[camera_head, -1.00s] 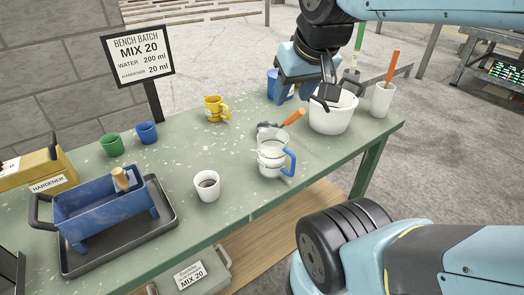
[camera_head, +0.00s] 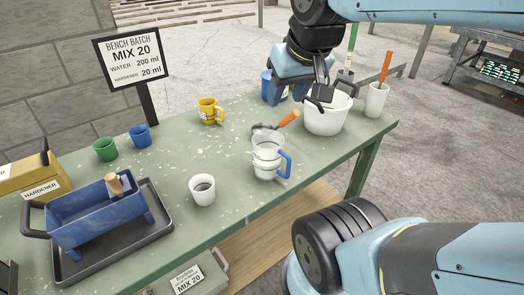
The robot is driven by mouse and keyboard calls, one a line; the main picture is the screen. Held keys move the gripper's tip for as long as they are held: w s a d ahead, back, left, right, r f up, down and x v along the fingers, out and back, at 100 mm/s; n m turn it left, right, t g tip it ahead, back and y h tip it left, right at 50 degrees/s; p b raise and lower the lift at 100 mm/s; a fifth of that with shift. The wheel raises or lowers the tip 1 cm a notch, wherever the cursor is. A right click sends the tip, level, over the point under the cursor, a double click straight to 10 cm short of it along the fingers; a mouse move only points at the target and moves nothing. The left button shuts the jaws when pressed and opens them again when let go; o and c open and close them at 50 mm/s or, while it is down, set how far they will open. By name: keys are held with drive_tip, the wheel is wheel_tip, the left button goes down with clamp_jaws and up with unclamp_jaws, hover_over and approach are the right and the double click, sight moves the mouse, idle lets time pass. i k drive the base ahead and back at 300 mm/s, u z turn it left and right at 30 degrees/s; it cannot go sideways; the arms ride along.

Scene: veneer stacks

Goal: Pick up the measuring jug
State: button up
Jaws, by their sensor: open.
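The measuring jug (camera_head: 266,160) is clear with a blue handle on its right side. It stands upright near the front edge of the green bench, right of a white cup. My gripper (camera_head: 322,100) is open and hangs above and behind the jug, to its right. Its fingers are at the white bucket (camera_head: 327,116) and overlap its left rim in the picture; I cannot tell whether they touch it. The jug stands apart from my gripper.
An orange-handled tool (camera_head: 284,121) lies just behind the jug. The white cup (camera_head: 202,190) holds something dark. A yellow mug (camera_head: 210,111), green cup (camera_head: 105,149), blue cup (camera_head: 140,135) and blue trough (camera_head: 95,212) stand left. A white container (camera_head: 376,100) stands right of the bucket.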

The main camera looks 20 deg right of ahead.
sight(267, 153)
drive_tip(key=z, duration=0.3)
drive_tip(key=i, duration=0.15)
drive_tip(key=u, duration=2.8)
drive_tip(key=k, duration=2.1)
drive_tip(key=z, duration=0.2)
drive_tip(key=i, duration=1)
drive_tip(key=z, duration=0.15)
